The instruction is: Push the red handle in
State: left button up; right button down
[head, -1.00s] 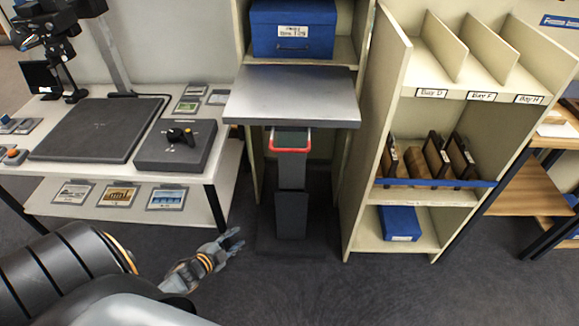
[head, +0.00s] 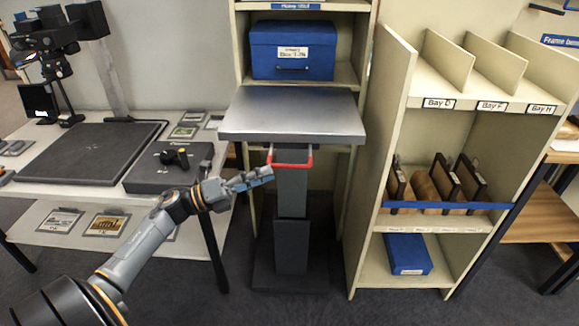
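The red handle (head: 290,164) is a U-shaped bar under the front edge of the grey metal platform (head: 292,137), at the top of a dark column (head: 291,190). My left gripper (head: 266,174) comes in from the left, with its fingertips just left of the handle and slightly below it. A small gap seems to lie between them, but contact is hard to judge. The fingers are small in the view and their opening is unclear. My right gripper is not in view.
A blue box (head: 275,62) sits on the shelf behind the platform. A table (head: 197,226) with a black pad (head: 88,152) and a control box (head: 150,172) stands at left, partly behind my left arm. A bay shelf (head: 397,60) stands close at right.

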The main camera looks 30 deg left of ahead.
aim_at(289, 166)
pick_arm(q)
jog(key=x, duration=0.7)
jog(key=shift+w, duration=0.1)
grip_shut()
